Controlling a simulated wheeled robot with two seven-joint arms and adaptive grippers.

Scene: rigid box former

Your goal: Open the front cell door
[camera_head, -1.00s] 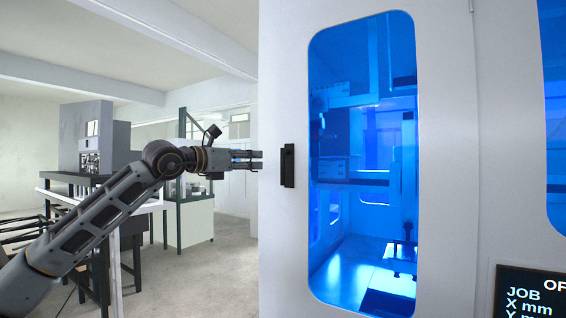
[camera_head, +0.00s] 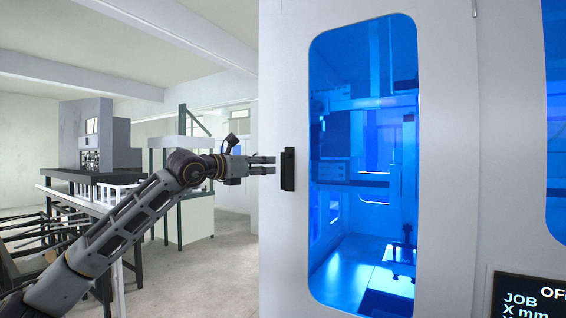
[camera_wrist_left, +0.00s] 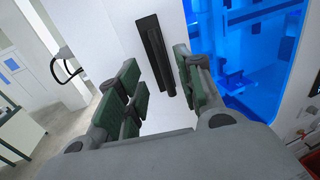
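The front cell door (camera_head: 285,250) is a white panel with a tall blue-lit window (camera_head: 362,150), and it looks closed. Its black vertical handle (camera_head: 288,169) is near the door's left edge. My left gripper (camera_head: 274,165) comes in from the left with its fingertips close to the handle in the head view. In the left wrist view, the left gripper's green-padded fingers (camera_wrist_left: 160,90) are spread, with the handle (camera_wrist_left: 155,52) between and beyond them. I cannot tell whether they touch it. My right gripper is not in view.
A control screen (camera_head: 530,293) is at the lower right. Grey machines (camera_head: 97,140) and a white-railed bench (camera_head: 120,190) stand at the left behind my arm. The floor (camera_head: 205,265) left of the cell is clear.

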